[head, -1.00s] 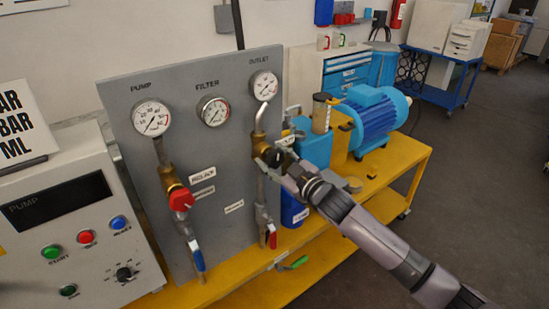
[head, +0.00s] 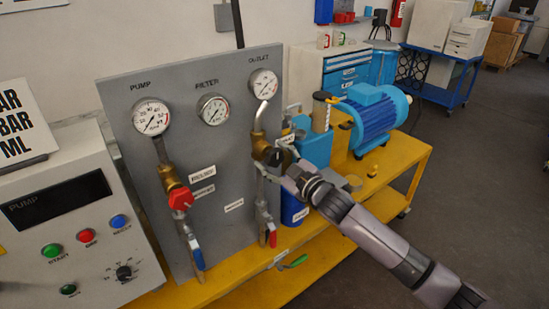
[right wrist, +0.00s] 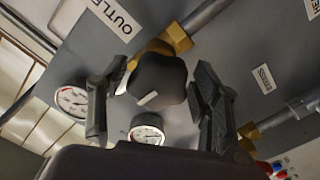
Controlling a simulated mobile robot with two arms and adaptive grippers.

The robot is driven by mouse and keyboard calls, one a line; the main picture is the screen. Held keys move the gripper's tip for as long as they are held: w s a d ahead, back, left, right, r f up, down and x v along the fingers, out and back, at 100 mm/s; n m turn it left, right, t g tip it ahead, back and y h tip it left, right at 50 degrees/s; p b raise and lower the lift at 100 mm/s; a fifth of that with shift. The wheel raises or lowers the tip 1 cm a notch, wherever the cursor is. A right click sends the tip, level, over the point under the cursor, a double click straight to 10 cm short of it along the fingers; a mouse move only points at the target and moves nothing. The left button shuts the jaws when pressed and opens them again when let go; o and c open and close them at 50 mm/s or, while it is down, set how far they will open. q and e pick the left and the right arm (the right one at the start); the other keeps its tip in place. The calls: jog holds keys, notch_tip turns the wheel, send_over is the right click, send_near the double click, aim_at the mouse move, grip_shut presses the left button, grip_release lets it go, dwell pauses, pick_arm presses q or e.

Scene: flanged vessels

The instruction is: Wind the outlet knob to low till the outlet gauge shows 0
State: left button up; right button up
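The outlet gauge (head: 263,84) is a round white dial at the panel's upper right, under the word OUTLET. Its needle is too small to read surely. A bent pipe leads from it down to a brass valve body (head: 261,149). In the right wrist view the black lobed outlet knob (right wrist: 157,80) sits in front of brass fittings, with a white mark on its face. My right gripper (right wrist: 161,72) is open, one finger on each side of the knob with visible gaps. In the head view my right gripper (head: 287,168) is just right of the valve. My left gripper is not in view.
The panel also bears the pump gauge (head: 151,117), the filter gauge (head: 213,109), a red knob (head: 181,199) and lever valves below. A blue motor (head: 374,117) stands on the yellow bench right of my arm. A control box (head: 62,220) stands at left.

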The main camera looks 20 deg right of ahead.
jog(key=shift+o, duration=0.5)
jog(key=shift+r, duration=0.1)
jog(key=shift+s, duration=0.1)
jog(key=v, duration=1.1)
jog(key=shift+s+d, duration=0.15)
jog(key=shift+s, duration=0.25)
